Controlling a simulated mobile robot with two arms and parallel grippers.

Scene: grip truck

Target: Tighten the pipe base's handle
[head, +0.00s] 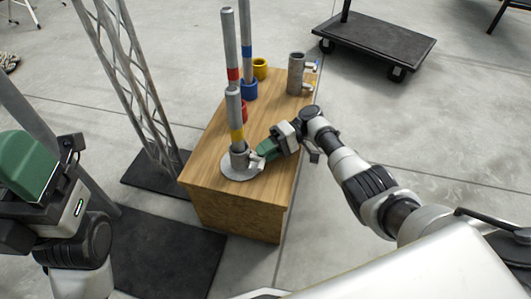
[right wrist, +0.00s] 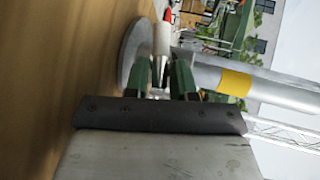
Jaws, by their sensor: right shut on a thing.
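The pipe base (head: 238,173) is a grey round plate with a short socket, near the front end of the wooden crate top. A grey pipe with a yellow band (head: 236,137) stands upright in it. My right gripper (head: 257,160) reaches in from the right, at the side of the socket. In the right wrist view its green fingers (right wrist: 162,78) are shut on the handle beside the socket; the fingers hide most of the handle. The plate (right wrist: 129,50) and the yellow band (right wrist: 235,82) also show there. My left gripper (head: 32,165) is at the left edge, away from the crate; its fingertips are unclear.
On the wooden crate (head: 205,165) stand pipes with red (head: 232,75) and blue (head: 247,52) bands, a yellow socket (head: 260,68) and a grey socket with handles (head: 296,75). A truss (head: 130,80) stands left. A black cart (head: 375,45) is at back right.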

